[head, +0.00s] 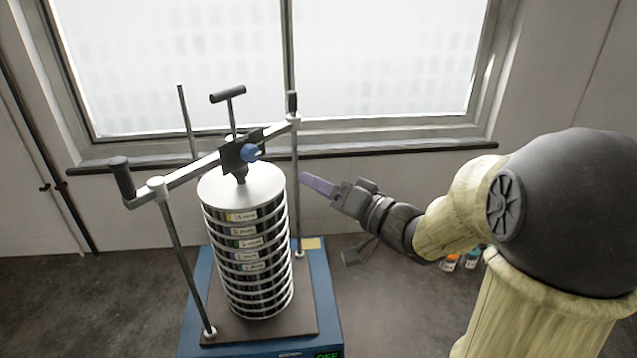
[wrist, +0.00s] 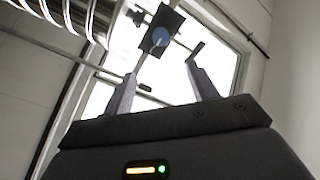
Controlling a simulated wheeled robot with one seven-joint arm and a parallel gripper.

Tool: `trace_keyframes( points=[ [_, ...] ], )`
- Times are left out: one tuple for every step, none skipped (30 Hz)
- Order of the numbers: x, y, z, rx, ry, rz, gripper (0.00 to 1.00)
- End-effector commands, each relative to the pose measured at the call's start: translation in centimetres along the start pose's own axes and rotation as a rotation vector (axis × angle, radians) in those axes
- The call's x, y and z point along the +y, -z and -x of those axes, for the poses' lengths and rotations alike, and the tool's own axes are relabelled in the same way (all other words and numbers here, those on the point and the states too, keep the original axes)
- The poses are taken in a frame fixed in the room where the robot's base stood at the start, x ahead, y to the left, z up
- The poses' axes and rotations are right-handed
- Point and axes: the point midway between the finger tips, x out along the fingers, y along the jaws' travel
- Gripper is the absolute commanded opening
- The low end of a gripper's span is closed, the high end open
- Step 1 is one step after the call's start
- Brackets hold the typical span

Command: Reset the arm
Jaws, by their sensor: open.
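My gripper (head: 318,184) is to the right of the sieve shaker in the head view, beside its right rod and apart from the sieve stack as far as I can see. In the wrist view my gripper (wrist: 160,88) shows its two purple-grey fingers spread with nothing between them. The sieve stack (head: 250,262) stands upright on the blue shaker base (head: 192,325), with a silver lid on top. A clamp bar (head: 190,180) with a dark centre block and blue knob (head: 251,152) lies across the rods above the lid. The knob also shows in the wrist view (wrist: 160,37).
A window (head: 390,60) with a dark sill is behind the shaker. A few small bottles (head: 450,262) with orange and blue parts sit on the dark surface behind my arm. The surface left of the shaker is clear.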

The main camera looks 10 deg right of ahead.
Motion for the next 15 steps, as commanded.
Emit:
trace_keyframes(
  points=[
    [0.2,-0.1,0.0,0.002,-0.008,0.005,0.58],
    [0.4,-0.1,-0.1,0.004,-0.018,0.01,0.58],
    [0.8,-0.1,-0.1,0.008,-0.04,0.021,0.58],
    [1.2,-0.2,-0.2,0.011,-0.061,0.034,0.58],
    [1.7,-0.3,-0.2,0.016,-0.089,0.048,0.58],
    [2.5,-0.5,-0.2,0.021,-0.133,0.072,0.58],
    [3.2,-0.7,-0.2,0.022,-0.172,0.092,0.58],
    [4.1,-0.8,-0.2,0.024,-0.218,0.113,0.58],
    [5.2,-1.1,0.0,0.023,-0.281,0.142,0.58],
    [6.1,-1.3,0.2,0.019,-0.332,0.163,0.58],
    [7.0,-1.6,0.4,0.012,-0.383,0.184,0.58],
    [8.2,-2.1,0.9,0.0,-0.451,0.208,0.58],
    [9.0,-2.4,1.2,-0.013,-0.5,0.226,0.58],
    [9.8,-2.9,1.6,-0.029,-0.549,0.242,0.58],
    [10.8,-3.4,2.2,-0.053,-0.613,0.26,0.58]
  ],
)
